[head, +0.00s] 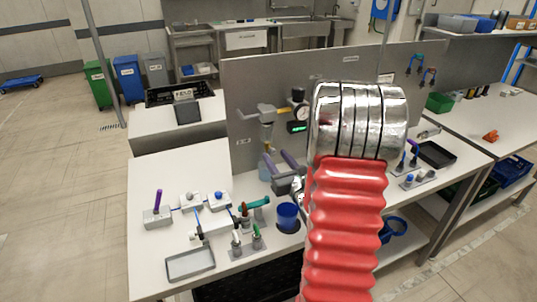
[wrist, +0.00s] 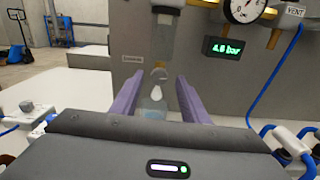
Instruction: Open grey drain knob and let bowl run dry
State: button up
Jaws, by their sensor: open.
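A clear bowl (wrist: 163,48) hangs under the filter unit on the grey upright panel; in the head view the bowl (head: 266,137) is small. A small rounded piece (wrist: 159,73) sits at the bowl's lower end, probably the drain knob; its colour and turn are unclear. Below it is a translucent container (wrist: 153,104) with a pale blob in it. My gripper (wrist: 156,84) is open, its two purple fingers spread either side of the container in the picture, with nothing held. In the head view my gripper (head: 277,163) is in front of the panel, partly hidden by my red arm.
A gauge (head: 300,111) and a green display (wrist: 227,47) reading about 4.8 bar are right of the bowl. A blue hose (wrist: 272,75) hangs at right. A blue cup (head: 288,215) and several valve fittings stand on the white bench (head: 150,255).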

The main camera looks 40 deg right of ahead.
jog(key=shift+w+d, duration=0.15)
jog(key=shift+w, duration=0.4)
jog(key=shift+c, duration=0.5)
grip_shut()
